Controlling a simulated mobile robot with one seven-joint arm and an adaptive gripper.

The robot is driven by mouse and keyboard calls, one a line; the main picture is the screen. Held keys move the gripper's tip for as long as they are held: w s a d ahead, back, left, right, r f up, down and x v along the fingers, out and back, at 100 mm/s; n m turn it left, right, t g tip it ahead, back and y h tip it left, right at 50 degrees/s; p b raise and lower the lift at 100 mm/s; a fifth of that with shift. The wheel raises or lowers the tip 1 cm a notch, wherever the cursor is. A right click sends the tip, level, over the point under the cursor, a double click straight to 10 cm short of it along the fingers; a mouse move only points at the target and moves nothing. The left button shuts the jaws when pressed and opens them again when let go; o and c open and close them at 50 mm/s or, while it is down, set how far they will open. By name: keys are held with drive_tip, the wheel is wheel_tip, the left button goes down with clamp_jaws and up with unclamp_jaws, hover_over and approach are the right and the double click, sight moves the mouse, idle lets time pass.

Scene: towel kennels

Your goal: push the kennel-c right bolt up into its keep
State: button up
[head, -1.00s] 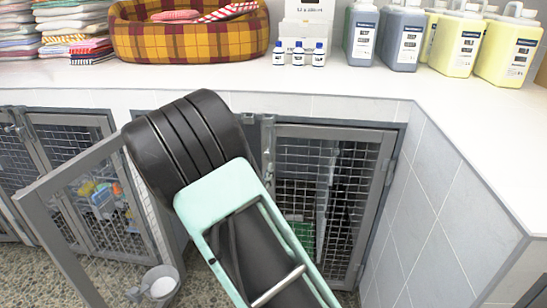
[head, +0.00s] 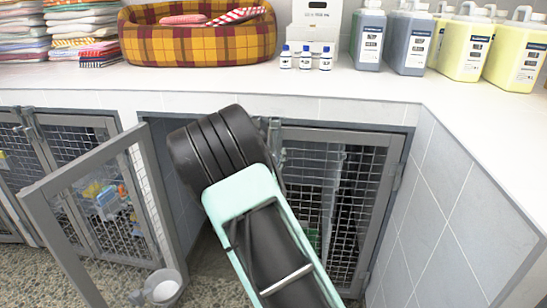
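My gripper is not in view; only my black and mint arm links show, in front of the middle kennels. A closed mesh door (head: 378,215) stands on the right in a grey frame. A grey metal bolt fitting (head: 275,135) shows at its upper left corner, partly hidden by my arm. Another mesh door (head: 165,195) stands swung open to the left of my arm. Another bolt fitting (head: 29,122) shows at the far left kennels. No label tells which kennel is c, and I cannot tell the bolt's position in its keep.
A white counter (head: 380,92) runs above the kennels, with a plaid pet bed (head: 200,40), folded towels (head: 80,30), small bottles (head: 305,58) and large jugs (head: 465,45). A tiled wall (head: 440,200) closes off the right.

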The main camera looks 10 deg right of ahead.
sight(275, 141)
drive_tip(key=shift+c, duration=0.4)
clamp_jaws()
wheel_tip(275, 141, up, 4)
drive_tip(key=shift+f+p, duration=0.1)
drive_tip(key=shift+p, duration=0.9)
drive_tip(key=shift+o, duration=0.3)
unclamp_jaws()
drive_tip(key=shift+f, duration=0.1)
